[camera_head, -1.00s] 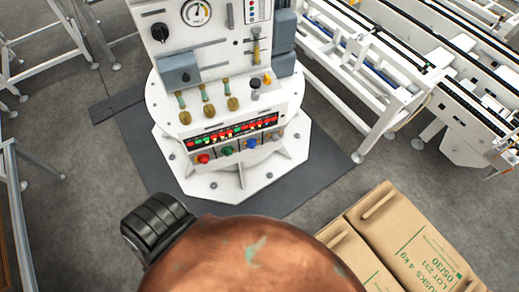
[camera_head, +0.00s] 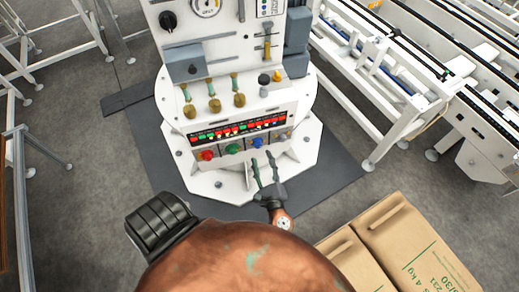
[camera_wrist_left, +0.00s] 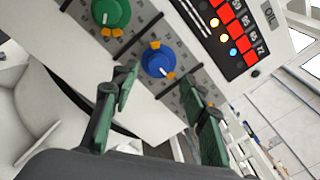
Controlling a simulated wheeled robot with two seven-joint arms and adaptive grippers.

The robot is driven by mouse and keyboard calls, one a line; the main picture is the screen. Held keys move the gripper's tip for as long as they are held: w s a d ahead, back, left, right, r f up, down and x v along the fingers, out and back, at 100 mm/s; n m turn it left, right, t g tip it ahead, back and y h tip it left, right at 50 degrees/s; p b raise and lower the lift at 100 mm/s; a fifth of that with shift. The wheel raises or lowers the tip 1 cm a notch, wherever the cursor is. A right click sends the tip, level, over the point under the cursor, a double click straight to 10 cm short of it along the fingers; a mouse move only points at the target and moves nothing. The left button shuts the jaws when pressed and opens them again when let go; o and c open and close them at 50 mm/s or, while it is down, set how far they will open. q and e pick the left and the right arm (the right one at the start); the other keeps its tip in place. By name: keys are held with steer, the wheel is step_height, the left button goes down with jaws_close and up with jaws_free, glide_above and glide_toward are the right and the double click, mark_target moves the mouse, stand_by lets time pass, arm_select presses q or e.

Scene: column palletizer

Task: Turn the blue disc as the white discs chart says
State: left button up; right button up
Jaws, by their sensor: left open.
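The blue disc (camera_head: 257,143) is a knob on the sloped front of the white machine, right of a green knob (camera_head: 232,148) and a red knob (camera_head: 207,155). In the left wrist view the blue disc (camera_wrist_left: 157,61) has orange marks on opposite sides of its rim. My left gripper (camera_head: 263,162) is open just in front of it. In the wrist view its green fingers (camera_wrist_left: 160,84) stand apart, below and to either side of the disc, with nothing between them. A small chart (camera_head: 268,6) at the panel's top is too small to read. My right gripper is not in view.
A red and green lit display (camera_head: 240,127) runs above the knobs. Several brass-coloured handles (camera_head: 213,103) hang above it. Cardboard boxes (camera_head: 410,250) stand at the lower right, and a conveyor (camera_head: 400,80) stands at the right.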

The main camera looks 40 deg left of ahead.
mark_target(258, 147)
arm_select(q)
steer(key=x, duration=0.4)
steer(key=shift+w+a+b, duration=0.3)
steer(key=shift+w+a, duration=0.1)
steer(key=shift+a, duration=0.2)
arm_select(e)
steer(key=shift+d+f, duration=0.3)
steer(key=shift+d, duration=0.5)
arm_select(q)
steer(key=shift+c, duration=0.6)
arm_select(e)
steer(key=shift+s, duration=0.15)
arm_select(q)
steer(key=c, duration=0.5)
jaws_close()
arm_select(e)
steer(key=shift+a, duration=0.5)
arm_select(q)
steer(key=shift+f+n, duration=0.1)
steer(key=shift+n, duration=0.2)
